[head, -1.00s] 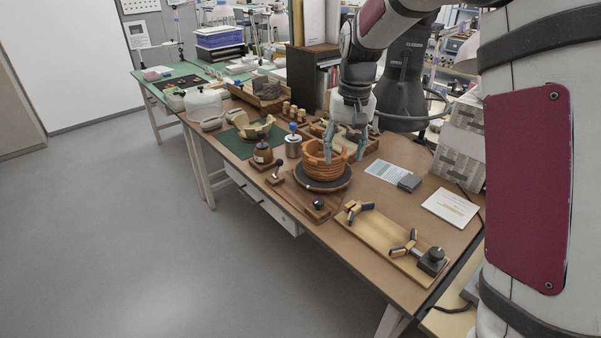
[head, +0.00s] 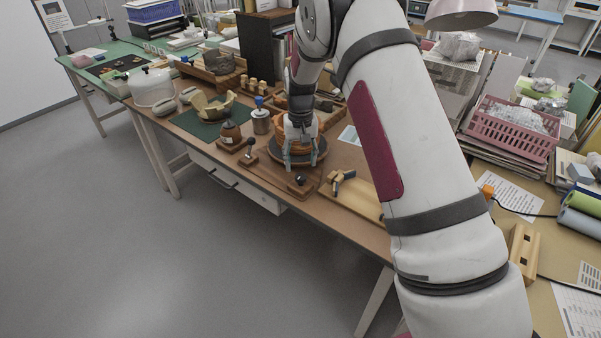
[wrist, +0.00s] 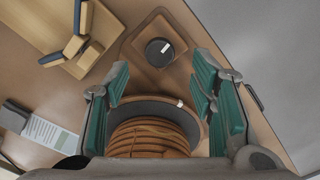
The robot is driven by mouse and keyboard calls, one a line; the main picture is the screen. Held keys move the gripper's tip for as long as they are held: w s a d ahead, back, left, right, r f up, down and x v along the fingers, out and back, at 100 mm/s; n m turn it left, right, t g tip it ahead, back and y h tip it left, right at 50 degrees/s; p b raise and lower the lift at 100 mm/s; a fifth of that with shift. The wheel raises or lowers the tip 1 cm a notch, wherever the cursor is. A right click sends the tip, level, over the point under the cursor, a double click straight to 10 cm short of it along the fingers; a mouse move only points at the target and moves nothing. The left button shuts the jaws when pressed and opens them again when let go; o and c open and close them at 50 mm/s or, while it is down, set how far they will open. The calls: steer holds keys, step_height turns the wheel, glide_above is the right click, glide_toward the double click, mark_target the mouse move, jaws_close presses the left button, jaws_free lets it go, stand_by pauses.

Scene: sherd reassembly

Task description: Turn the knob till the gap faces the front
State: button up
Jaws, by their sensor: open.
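The black knob (head: 301,180) sits on a wooden base at the front of the turntable (head: 318,156). In the wrist view the knob (wrist: 159,52) carries a white mark pointing to its upper right. A brown coiled pot (wrist: 150,138) stands on the dark turntable disc, whose rim has a small white mark. My gripper (head: 301,163) is open, its fingers pointing down in front of the pot. In the wrist view my gripper's teal-padded fingers (wrist: 160,80) are spread, with the knob ahead between and beyond the tips, not touched. The pot's gap cannot be made out.
A wooden tray with clamp-like pieces (wrist: 75,50) lies beside the knob base. A pink crate (head: 512,130) is far right.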

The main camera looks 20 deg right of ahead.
mark_target(301, 176)
steer(key=shift+f, duration=2.75)
steer(key=shift+c, duration=0.6)
steer(key=c, duration=1)
